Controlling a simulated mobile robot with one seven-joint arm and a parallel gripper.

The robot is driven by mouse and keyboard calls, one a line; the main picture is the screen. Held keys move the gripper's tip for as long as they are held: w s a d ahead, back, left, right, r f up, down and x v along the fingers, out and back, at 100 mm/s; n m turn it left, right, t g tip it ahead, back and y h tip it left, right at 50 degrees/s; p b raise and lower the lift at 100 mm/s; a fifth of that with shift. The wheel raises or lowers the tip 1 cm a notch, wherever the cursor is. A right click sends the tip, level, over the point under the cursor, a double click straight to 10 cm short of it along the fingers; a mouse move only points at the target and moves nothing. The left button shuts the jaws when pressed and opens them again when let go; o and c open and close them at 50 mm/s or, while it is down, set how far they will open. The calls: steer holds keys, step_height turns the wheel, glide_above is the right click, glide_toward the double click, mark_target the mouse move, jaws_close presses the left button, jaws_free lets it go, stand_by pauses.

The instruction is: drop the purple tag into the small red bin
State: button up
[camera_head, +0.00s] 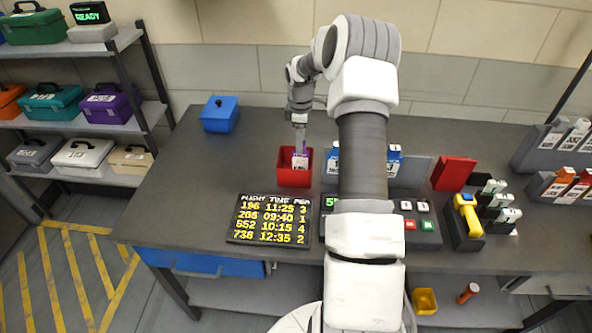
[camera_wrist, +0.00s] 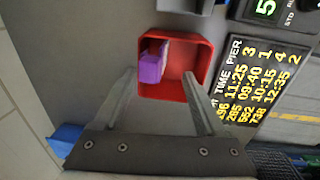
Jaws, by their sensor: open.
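The small red bin (camera_head: 294,179) stands on the grey table, and its rim and inside also show in the wrist view (camera_wrist: 204,55). The purple tag (camera_wrist: 151,68), with a white and pink face, is at the bin's left side in the wrist view, overlapping its wall. In the head view the tag (camera_head: 300,160) shows upright at the bin's opening. I cannot tell whether it rests on the bin floor. My gripper (camera_wrist: 160,76) is open above the bin, its fingers apart on both sides of the tag.
A flight board (camera_head: 270,219) lies in front of the bin. A blue box (camera_head: 220,114) stands at the back left. Right of my arm are a red panel (camera_head: 453,174), a yellow scanner (camera_head: 467,214) and tag racks.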

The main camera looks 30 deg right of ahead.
step_height(320, 180, up, 17)
steer(key=s, duration=0.1)
steer(key=shift+a, duration=0.45)
steer(key=shift+s, duration=0.1)
